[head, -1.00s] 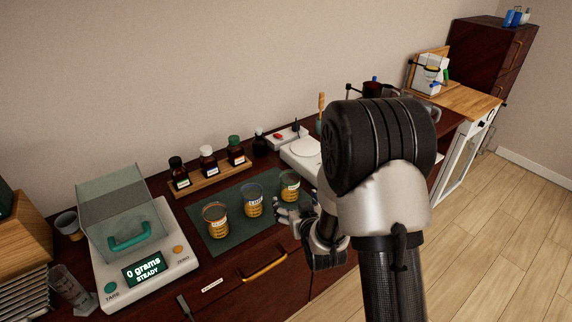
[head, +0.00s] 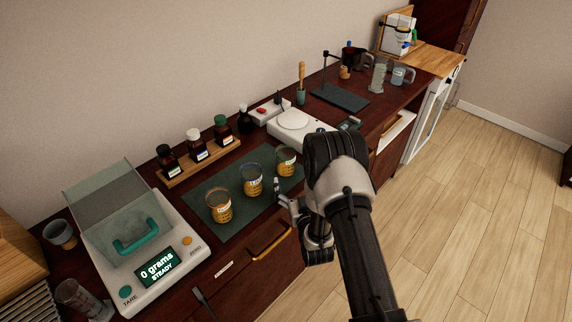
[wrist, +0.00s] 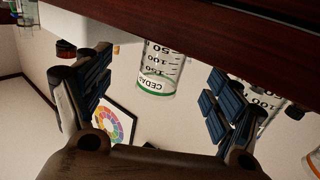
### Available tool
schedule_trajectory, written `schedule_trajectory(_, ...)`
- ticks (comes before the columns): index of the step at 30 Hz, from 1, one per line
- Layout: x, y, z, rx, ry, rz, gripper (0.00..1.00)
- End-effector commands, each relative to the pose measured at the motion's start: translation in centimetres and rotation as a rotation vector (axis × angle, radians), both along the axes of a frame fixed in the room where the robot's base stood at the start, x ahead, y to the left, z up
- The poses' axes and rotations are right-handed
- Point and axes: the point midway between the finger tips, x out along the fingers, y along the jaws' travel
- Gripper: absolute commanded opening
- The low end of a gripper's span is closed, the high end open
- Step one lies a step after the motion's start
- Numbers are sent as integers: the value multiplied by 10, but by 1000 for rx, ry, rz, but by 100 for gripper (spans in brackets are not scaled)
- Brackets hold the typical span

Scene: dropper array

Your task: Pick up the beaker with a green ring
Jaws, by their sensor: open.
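The green-ringed beaker (head: 286,162) stands at the right end of a row of three on a dark green mat (head: 232,226). It holds amber contents. In the wrist view the clear beaker with a green band and a label reading "CEDAR" (wrist: 158,75) shows between the finger directions, beyond the fingertips. My gripper (head: 281,194) is open and empty at the mat's front edge, in front of the green-ringed beaker and apart from it. Both fingers of my gripper (wrist: 162,92) show spread in the wrist view. The blue-ringed beaker (head: 252,180) and orange-ringed beaker (head: 218,207) stand to its left.
A balance (head: 153,269) reading 0 grams stands left of the mat. A rack with several bottles (head: 200,166) stands behind the mat, and a white hotplate-like device (head: 299,125) at its back right. A drawer handle (head: 272,243) juts out below the counter edge.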

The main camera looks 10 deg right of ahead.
Motion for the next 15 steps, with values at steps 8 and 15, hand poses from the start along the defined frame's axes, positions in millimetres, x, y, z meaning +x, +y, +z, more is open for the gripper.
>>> schedule_trajectory(8, 40, 2, -2, 1, 0, 0, 85)
schedule_trajectory(15, 62, 9, 2, 1, -4, 3, 85)
